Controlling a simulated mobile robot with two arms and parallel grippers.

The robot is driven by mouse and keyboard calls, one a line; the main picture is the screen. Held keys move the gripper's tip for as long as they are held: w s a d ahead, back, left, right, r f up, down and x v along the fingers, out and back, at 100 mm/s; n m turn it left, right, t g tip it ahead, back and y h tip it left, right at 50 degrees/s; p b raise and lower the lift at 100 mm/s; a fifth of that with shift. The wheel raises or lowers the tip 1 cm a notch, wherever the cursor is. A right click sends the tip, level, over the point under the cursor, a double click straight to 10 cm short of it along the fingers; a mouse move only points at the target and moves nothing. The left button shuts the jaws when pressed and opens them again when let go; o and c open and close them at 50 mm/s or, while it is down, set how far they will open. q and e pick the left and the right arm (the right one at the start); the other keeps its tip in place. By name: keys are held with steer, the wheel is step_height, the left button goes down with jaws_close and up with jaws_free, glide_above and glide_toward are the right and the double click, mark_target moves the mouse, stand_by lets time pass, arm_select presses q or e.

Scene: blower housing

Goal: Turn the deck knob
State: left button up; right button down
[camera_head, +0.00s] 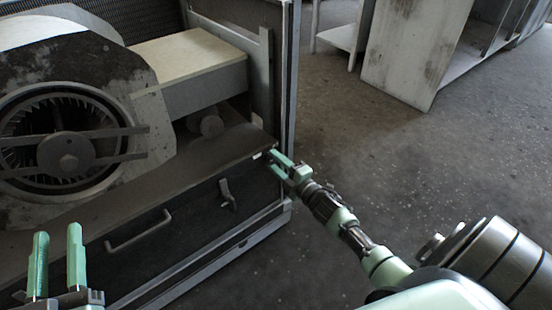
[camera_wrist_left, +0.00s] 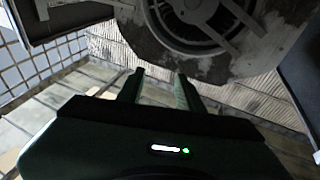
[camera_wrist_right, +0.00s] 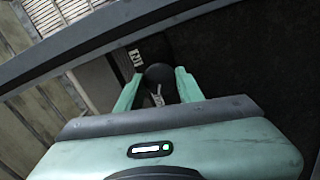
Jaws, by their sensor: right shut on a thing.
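The deck knob (camera_wrist_right: 159,74) shows in the right wrist view as a dark round knob between my right fingers, with pale marks beside it. In the head view the right gripper (camera_head: 281,168) hides the knob at the right end of the deck's dark front panel (camera_head: 185,220). My right gripper is shut on the knob; its fingers also show in the right wrist view (camera_wrist_right: 157,90). My left gripper (camera_head: 57,262) is open and empty, with its fingers upright in front of the panel. In the left wrist view its fingers (camera_wrist_left: 157,90) stand apart below the blower.
The blower housing (camera_head: 110,75) with its round fan opening is at the left. A pale box-shaped duct (camera_head: 190,65) joins it. A bar handle (camera_head: 138,230) and a small latch (camera_head: 227,193) are on the front panel. Worn cabinets (camera_head: 415,45) stand behind; the floor (camera_head: 400,150) at right is clear.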

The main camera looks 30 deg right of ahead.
steer(key=shift+m+p, duration=0.5)
steer(key=shift+m, duration=0.6)
arm_select(q)
step_height(320, 180, down, 7)
steer(key=a+g+y, duration=0.1)
steer(key=g, duration=0.3)
steer(key=shift+f, duration=0.2)
arm_select(e)
steer(key=shift+m, duration=0.3)
steer(key=c, duration=0.9)
jaws_free()
steer(key=shift+s+d, duration=0.1)
steer(key=shift+s, duration=0.2)
arm_select(q)
steer(key=s+a+f+g+y+p, duration=0.2)
steer(key=s+f+g, duration=0.2)
steer(key=f, duration=0.4)
steer(key=shift+s+a+g, duration=0.15)
steer(key=shift+s+g, duration=0.15)
steer(key=shift+g, duration=0.4)
arm_select(e)
steer(key=s, duration=0.7)
steer(key=shift+d, duration=0.25)
arm_select(q)
steer(key=shift+f, duration=0.1)
arm_select(e)
steer(key=shift+s, duration=0.1)
